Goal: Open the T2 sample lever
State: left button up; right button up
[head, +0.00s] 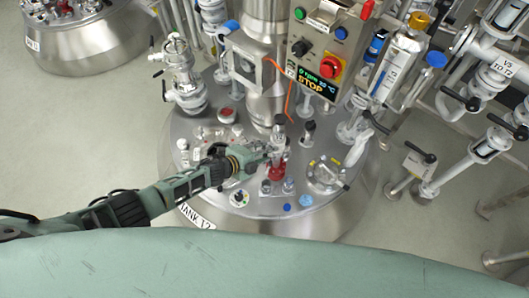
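The steel tank labelled TANK T2 (196,218) stands in the middle of the head view, with several fittings on its round lid. My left arm comes in from the left, and my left gripper (266,153) is over the lid, close to a small red fitting (277,171). I cannot tell whether they touch, or whether the fingers are open or shut. A dark-topped upright fitting (279,121) stands just beyond the gripper. No sample label is readable, so I cannot tell which fitting is the sample lever. My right gripper is not in view.
A control box (325,50) with a red knob and a display reading STOP stands behind the lid. A tall white valve (185,80) is at the back left. Pipes with black-handled valves (497,130) crowd the right. Another tank (90,40) is at the upper left.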

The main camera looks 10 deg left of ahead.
pick_arm(q)
jog(key=shift+r, duration=0.15)
jog(key=v, duration=1.1)
jog(key=shift+s+a, duration=0.2)
jog(key=shift+s, duration=0.15)
jog(key=shift+r, duration=0.15)
